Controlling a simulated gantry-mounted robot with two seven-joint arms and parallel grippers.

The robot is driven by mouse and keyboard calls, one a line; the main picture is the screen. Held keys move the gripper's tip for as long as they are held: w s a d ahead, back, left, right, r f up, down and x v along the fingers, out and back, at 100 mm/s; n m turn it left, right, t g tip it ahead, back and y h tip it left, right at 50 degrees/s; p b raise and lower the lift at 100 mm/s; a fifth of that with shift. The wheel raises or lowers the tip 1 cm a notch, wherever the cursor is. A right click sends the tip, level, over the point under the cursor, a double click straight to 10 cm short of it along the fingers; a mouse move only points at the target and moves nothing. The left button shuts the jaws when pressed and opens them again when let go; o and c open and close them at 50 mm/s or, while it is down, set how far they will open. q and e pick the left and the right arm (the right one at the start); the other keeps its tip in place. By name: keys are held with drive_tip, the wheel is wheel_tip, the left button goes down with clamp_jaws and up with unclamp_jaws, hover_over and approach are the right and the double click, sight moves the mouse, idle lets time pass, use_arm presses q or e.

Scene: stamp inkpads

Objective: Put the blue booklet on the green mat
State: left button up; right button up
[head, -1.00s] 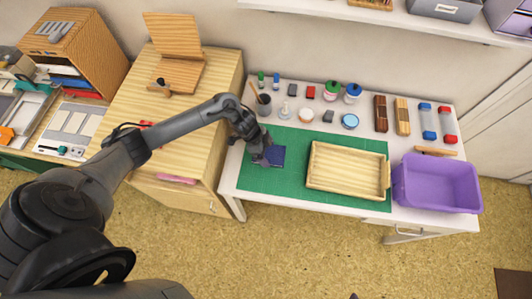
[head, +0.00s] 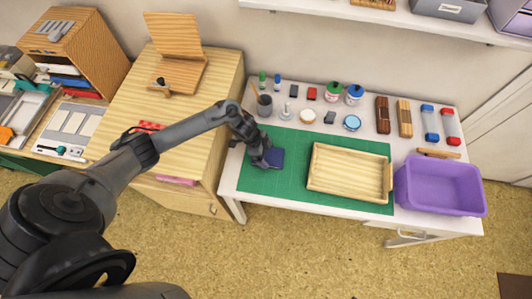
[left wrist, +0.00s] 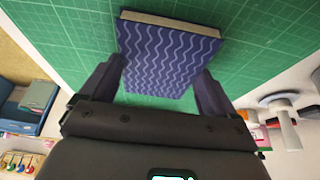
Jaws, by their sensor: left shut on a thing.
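The blue booklet (head: 275,157), dark blue with pale wavy lines, is at the left part of the green mat (head: 300,198) on the white table. My left gripper (head: 262,160) is at the booklet's left side in the head view. In the left wrist view the booklet (left wrist: 165,55) lies between the two fingers of my left gripper (left wrist: 160,75), which are shut on it. The gridded mat (left wrist: 60,35) shows right behind the booklet. I cannot tell whether the booklet touches the mat. My right gripper is not in view.
A wooden tray (head: 313,184) covers the mat's right part. A purple bin (head: 440,200) stands at the table's right end. Cups, stamps and inkpads (head: 352,123) line the table's back. A wooden cabinet (head: 205,125) stands left of the table. The mat's front left is clear.

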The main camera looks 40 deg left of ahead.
use_arm(q)
drive_tip(key=shift+f, duration=0.15)
drive_tip(key=o, duration=0.8)
